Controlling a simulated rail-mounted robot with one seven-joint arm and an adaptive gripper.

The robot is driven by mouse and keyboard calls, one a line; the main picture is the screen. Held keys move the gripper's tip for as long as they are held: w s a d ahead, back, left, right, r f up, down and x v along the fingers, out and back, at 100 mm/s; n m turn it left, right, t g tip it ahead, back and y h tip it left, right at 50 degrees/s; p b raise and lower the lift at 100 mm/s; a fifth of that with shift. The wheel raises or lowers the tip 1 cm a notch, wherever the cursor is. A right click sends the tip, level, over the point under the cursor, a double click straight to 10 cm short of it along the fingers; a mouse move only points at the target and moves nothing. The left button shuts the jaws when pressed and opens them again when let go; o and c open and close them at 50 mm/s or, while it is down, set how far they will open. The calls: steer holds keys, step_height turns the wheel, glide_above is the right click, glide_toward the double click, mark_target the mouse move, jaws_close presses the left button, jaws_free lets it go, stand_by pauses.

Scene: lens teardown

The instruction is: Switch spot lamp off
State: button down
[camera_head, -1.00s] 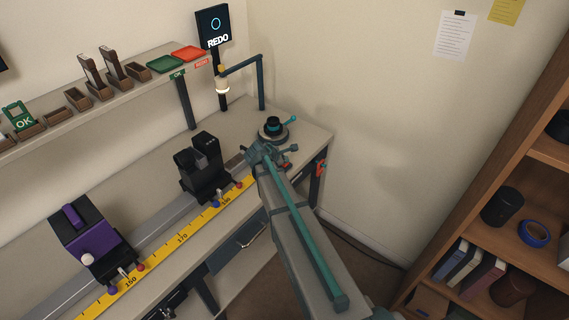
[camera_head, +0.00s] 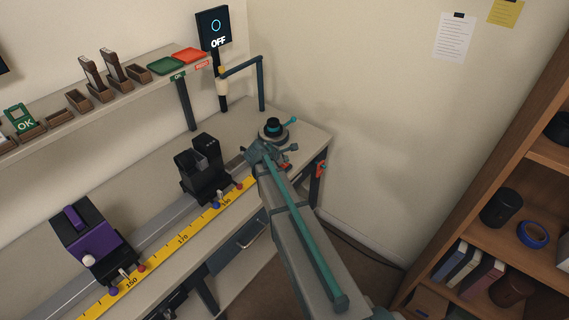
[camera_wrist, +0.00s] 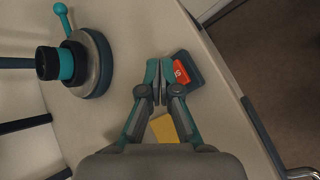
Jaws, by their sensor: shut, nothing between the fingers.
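The spot lamp (camera_head: 222,88) hangs from its bent dark arm at the back of the bench, and its lower end is unlit. The display (camera_head: 214,28) behind it reads OFF. In the wrist view a red rocker switch (camera_wrist: 182,73) sits on a dark base on the bench. My gripper (camera_wrist: 157,82) is shut and empty, its fingertips just left of the red switch; I cannot tell whether they touch it. In the head view my arm and gripper (camera_head: 262,153) partly cover the switch area (camera_head: 285,166).
A round mount with a teal lever (camera_head: 273,130) stands close behind my gripper. A rail with a black holder (camera_head: 203,168) and a purple holder (camera_head: 90,240) runs left along the bench. The bench's right edge (camera_head: 325,148) is close.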

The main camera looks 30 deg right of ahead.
mark_target(284, 165)
steer(key=shift+r+p, duration=1.85)
steer(key=shift+r, duration=1.15)
steer(key=shift+f, duration=0.1)
steer(key=s+a+f+m+g+y, duration=0.25)
steer(key=s+a+f+m, duration=0.2)
steer(key=s+a, duration=0.3)
steer(key=s+a+f+m+g+y, duration=0.1)
steer(key=s+a+f+m+y, duration=0.2)
steer(key=s+a+m, duration=0.45)
steer(key=s+a+f+m+g+y, duration=0.1)
steer(key=s+a+f+m+y, duration=0.2)
steer(key=s+a, duration=0.45)
steer(key=s+f+g+b, duration=0.2)
steer(key=s+f+g, duration=0.1)
steer(key=s+f, duration=0.9)
steer(key=s+d+f+g+b, duration=0.1)
steer(key=s+f+g+b, duration=0.2)
steer(key=s+f, duration=0.9)
steer(key=s+g, duration=0.1)
steer(key=s, duration=0.6)
steer(key=shift+d+f+h, duration=0.15)
steer(key=shift+f+h, duration=0.1)
steer(key=shift+h, duration=0.1)
